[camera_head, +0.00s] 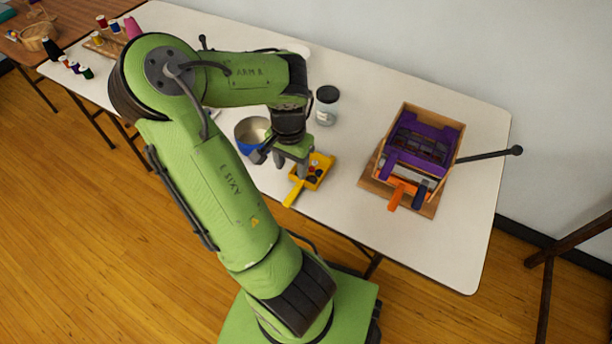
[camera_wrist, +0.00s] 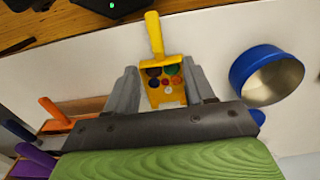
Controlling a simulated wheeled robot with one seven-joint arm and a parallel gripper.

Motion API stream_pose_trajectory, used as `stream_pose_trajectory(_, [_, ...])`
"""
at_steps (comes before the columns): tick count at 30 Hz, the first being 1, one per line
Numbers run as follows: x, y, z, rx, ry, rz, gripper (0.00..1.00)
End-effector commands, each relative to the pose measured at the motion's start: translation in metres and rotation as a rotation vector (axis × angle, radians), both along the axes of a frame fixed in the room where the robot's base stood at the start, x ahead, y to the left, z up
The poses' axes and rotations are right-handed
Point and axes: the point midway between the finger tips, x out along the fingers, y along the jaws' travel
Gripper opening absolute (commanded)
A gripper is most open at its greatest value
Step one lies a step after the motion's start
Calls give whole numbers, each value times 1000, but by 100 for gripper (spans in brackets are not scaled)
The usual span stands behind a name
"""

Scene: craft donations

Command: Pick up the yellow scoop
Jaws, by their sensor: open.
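The yellow scoop (camera_head: 322,169) lies on the white table, with its handle pointing toward the table's front edge. Several small coloured round pieces lie in its pan. In the wrist view the scoop (camera_wrist: 154,38) shows between my fingers, with its handle pointing away past the fingertips. My gripper (camera_head: 292,165) is at the scoop and covers part of it in the head view. In the wrist view my gripper (camera_wrist: 165,82) is open, with one finger on each side of the pan. I cannot tell whether the fingers touch it.
A blue bowl (camera_wrist: 262,90) stands close beside the scoop. A lidded jar (camera_head: 327,106) stands behind. A wooden crate (camera_head: 452,150) with purple and orange items stands to the right on the white table (camera_head: 440,255). Thread spools and a wooden rack (camera_head: 104,42) are at the far left.

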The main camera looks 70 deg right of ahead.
Motion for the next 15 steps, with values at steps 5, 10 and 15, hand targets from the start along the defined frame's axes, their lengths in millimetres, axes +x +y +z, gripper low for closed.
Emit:
stream_pose_trajectory(5, [-1,0,-43,1,3,-1,53])
stream_pose_trajectory(10, [-3,0,-63,2,4,-2,53])
stream_pose_trajectory(15, [-6,1,-95,2,4,0,53])
